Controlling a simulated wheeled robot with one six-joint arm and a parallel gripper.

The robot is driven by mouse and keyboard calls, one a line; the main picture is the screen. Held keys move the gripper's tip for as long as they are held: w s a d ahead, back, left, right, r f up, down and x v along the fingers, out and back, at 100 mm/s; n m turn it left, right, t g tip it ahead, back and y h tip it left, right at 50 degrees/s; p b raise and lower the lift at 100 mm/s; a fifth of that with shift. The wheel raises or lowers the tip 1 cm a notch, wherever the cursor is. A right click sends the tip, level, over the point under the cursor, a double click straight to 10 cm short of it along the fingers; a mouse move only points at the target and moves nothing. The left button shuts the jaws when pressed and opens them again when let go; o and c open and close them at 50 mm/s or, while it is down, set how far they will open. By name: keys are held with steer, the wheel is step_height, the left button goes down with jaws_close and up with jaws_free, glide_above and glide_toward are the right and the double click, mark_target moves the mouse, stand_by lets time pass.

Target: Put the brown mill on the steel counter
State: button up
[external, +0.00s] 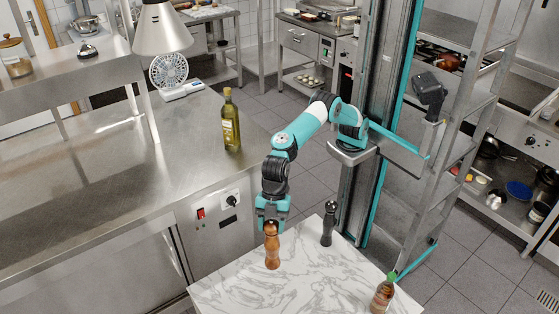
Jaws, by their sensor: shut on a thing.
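The brown mill (272,250) stands upright at the left back part of the white marble table (318,285). My gripper (271,222) is at the mill's top, pointing down, and is shut on it. The fingertips are partly hidden behind the mill's head. I cannot tell whether the mill's base touches the marble. The steel counter (110,190) lies to the left, behind the marble table, with a large bare top.
A black mill (328,224) stands to the right of the brown mill. A sauce bottle (383,292) is at the marble table's right edge.

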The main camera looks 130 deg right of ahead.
steer(key=w+d+r+m+h+p, duration=0.1)
steer(key=d+r+m+p, duration=0.25)
steer(key=d, duration=0.85)
steer(key=w+d+r+m+t+h+p, duration=0.15)
steer(key=d+r, duration=0.35)
steer(key=d, duration=0.8)
steer(key=w+d+r+m+h+p, duration=0.1)
steer(key=d+r+m+p, duration=0.25)
steer(key=d, duration=0.85)
steer(key=s+d+r+m+g+h+p, duration=0.1)
steer(key=s+d+r+m+p, duration=0.35)
steer(key=d, duration=0.75)
steer(key=s+d+r+m+h+p, duration=0.1)
steer(key=s+d+r+m+p, duration=0.15)
steer(key=s+d+r, duration=0.65)
steer(key=s+d+r+m+g+h+p, duration=0.15)
steer(key=s+d+r+p, duration=0.35)
steer(key=d, duration=0.9)
step_height(320, 180, down, 22)
steer(key=s+t+p, duration=0.1)
steer(key=p, duration=0.2)
steer(key=shift+m+y, duration=0.3)
steer(key=shift+y, duration=0.1)
steer(key=shift+f, duration=0.1)
